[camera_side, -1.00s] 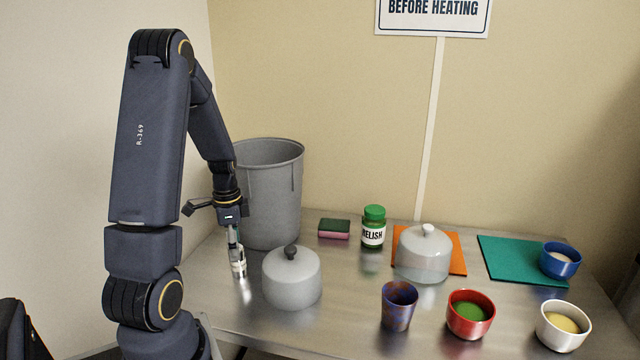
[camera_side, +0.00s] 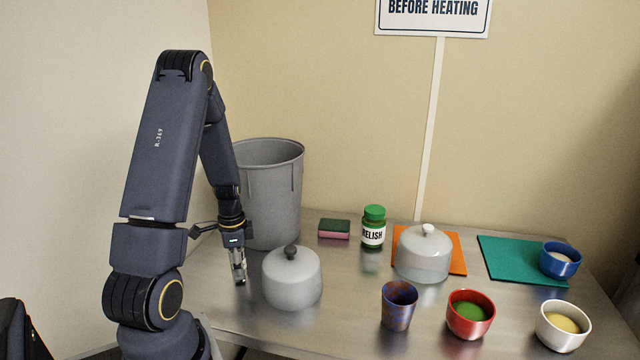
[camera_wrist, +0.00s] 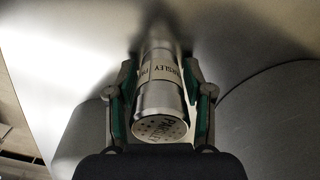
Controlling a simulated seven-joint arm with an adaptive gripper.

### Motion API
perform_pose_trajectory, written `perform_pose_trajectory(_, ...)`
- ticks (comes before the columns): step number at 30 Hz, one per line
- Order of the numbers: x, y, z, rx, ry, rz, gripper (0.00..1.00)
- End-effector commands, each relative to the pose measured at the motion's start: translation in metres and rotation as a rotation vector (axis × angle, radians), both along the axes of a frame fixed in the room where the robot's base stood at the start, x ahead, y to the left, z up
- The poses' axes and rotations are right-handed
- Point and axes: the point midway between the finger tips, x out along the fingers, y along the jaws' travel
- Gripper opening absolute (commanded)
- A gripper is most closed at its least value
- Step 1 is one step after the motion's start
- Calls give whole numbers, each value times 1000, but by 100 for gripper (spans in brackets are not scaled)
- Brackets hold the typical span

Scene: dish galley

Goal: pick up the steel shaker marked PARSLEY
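The steel shaker (camera_wrist: 161,95) stands between the two fingers of my gripper (camera_wrist: 160,82) in the wrist view. Its pale label band reads PARSLEY, and its perforated cap also carries lettering and faces the camera. The green-padded fingers lie on either side of the shaker, close to it, with what looks like a narrow gap at each side. In the side view my gripper (camera_side: 239,264) is low over the table's left part, left of the grey domed lid with a dark knob (camera_side: 292,278). The shaker is mostly hidden by the fingers there.
A tall grey bin (camera_side: 270,190) stands close behind my gripper. A sponge (camera_side: 334,229), a relish jar (camera_side: 373,228), a clear dome (camera_side: 423,256) and a speckled cup (camera_side: 398,306) stand to the right. Red (camera_side: 470,322), white (camera_side: 562,333) and blue (camera_side: 560,264) bowls are farther right.

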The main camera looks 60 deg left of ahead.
Motion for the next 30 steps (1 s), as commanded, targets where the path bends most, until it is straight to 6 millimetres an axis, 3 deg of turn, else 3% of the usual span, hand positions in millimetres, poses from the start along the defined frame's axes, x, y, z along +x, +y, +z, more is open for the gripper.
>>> perform_pose_trajectory(1,0,0,0,0,0,0,43)
perform_pose_trajectory(13,0,0,0,0,0,0,3)
perform_pose_trajectory(23,0,0,5,1,-1,0,3)
perform_pose_trajectory(30,-5,-4,42,4,-3,1,3)
